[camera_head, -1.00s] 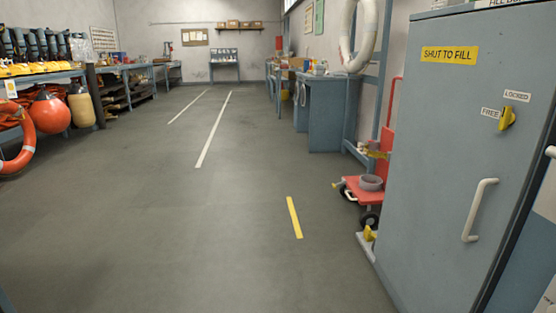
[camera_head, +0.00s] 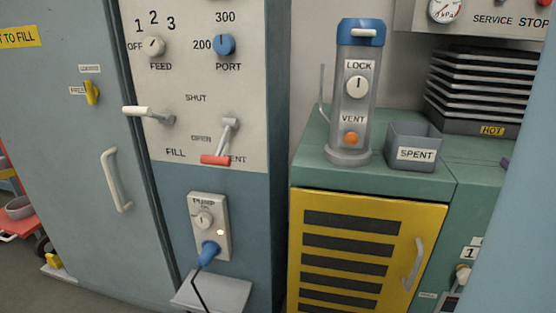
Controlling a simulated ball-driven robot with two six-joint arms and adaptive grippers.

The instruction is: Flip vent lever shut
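The vent lever (camera_head: 217,160) has a red grip and a grey arm, on the white upper panel of the fill station. Its grip hangs low, below the OPEN label (camera_head: 201,138) and partly over the VENT label (camera_head: 236,160). The SHUT label (camera_head: 196,98) is higher, up and left of the lever's pivot. The fill lever (camera_head: 137,111), with a white grip, is left of it and sits higher, its grip pointing left. Neither gripper shows in the head view.
Left stands a grey-blue cabinet with a white handle (camera_head: 116,182). Below the levers, a pump switch box (camera_head: 208,228) with a blue plug sits above a small shelf (camera_head: 212,291). Right are a grey cylinder (camera_head: 350,115), a SPENT bin (camera_head: 414,160) and a yellow door (camera_head: 404,220).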

